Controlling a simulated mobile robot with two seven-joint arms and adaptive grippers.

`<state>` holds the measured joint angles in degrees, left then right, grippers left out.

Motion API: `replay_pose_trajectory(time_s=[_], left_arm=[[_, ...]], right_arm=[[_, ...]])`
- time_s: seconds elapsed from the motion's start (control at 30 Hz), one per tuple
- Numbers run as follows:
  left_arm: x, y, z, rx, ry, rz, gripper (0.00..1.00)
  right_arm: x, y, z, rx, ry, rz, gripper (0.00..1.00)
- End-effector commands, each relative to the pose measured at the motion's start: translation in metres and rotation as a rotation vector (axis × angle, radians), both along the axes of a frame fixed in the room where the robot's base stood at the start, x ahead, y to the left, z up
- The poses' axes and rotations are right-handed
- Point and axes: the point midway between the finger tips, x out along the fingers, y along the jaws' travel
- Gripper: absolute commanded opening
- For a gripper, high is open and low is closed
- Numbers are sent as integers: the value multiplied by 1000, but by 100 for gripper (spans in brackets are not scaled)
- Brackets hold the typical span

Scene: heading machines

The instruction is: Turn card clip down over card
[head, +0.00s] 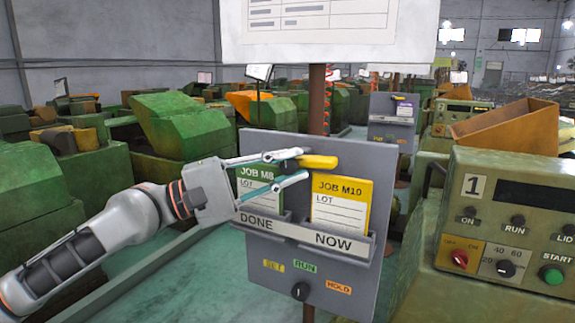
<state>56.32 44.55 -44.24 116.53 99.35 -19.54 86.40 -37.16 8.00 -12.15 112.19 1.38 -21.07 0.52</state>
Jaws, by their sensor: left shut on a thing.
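The yellow card clip (320,161) lies roughly level at the top of the grey board (280,146), just above the top edge of the yellow JOB M10 card (341,203). That card stands in the NOW slot of the holder (333,240). The green JOB M8 card (252,181) stands in the DONE slot, partly hidden by my left gripper (305,164). My left gripper reaches in from the left, shut on the clip's left end. My right gripper is not in view.
A green control box (510,215) with knobs and buttons stands close on the right. A white sheet (325,30) hangs above on a brown post. Green machines fill the background.

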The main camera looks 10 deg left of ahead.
Motion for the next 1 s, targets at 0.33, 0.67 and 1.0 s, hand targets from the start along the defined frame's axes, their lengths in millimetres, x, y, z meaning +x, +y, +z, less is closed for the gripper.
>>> replay_pose_trajectory(time_s=[0.33,0.67,1.0], left_arm=[[0,0,3,88,-36,1,0],[0,0,1,97,-39,1,0],[0,0,1,96,-37,0,37]], right_arm=[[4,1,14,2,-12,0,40],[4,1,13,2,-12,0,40],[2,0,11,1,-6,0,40]])
